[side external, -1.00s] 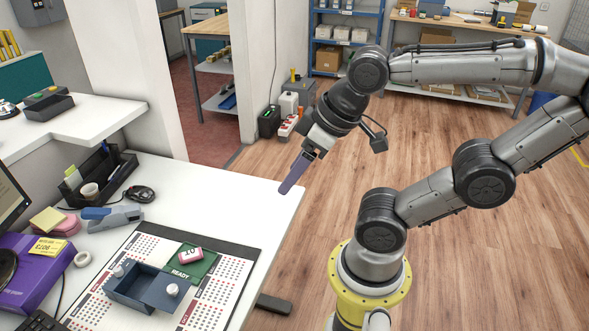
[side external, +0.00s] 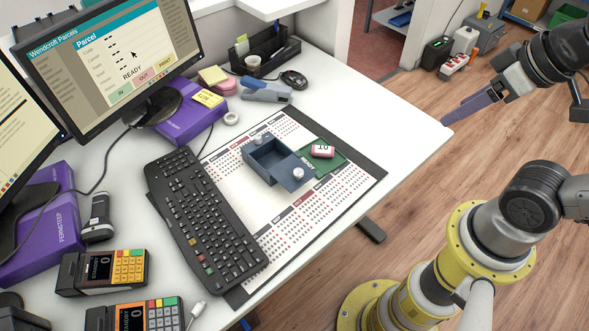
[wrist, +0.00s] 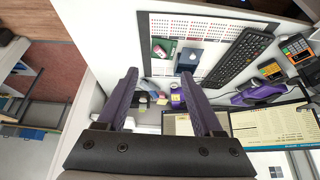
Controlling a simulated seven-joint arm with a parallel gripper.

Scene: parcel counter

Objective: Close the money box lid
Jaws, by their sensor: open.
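The money box (side external: 262,165) is a small dark blue-grey box on the white printed desk mat. Its top is open and I see into its hollow. A flat blue lid (side external: 286,178) with a white knob lies at its right side, off the opening; I cannot tell how it joins the box. Another white knob stands at the box's far left corner. The lid also shows in the wrist view (wrist: 188,63). My gripper (side external: 449,122), with purple fingers, is open and empty above the desk's right end, well apart from the box. It also shows in the wrist view (wrist: 160,74).
A green card (side external: 326,158) bearing a small pink-and-white block (side external: 322,149) marked 10 lies right beside the box. A black keyboard (side external: 208,215) lies to its left. A stapler (side external: 266,91) and pen tray (side external: 264,50) stand behind. The desk's right end is clear.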

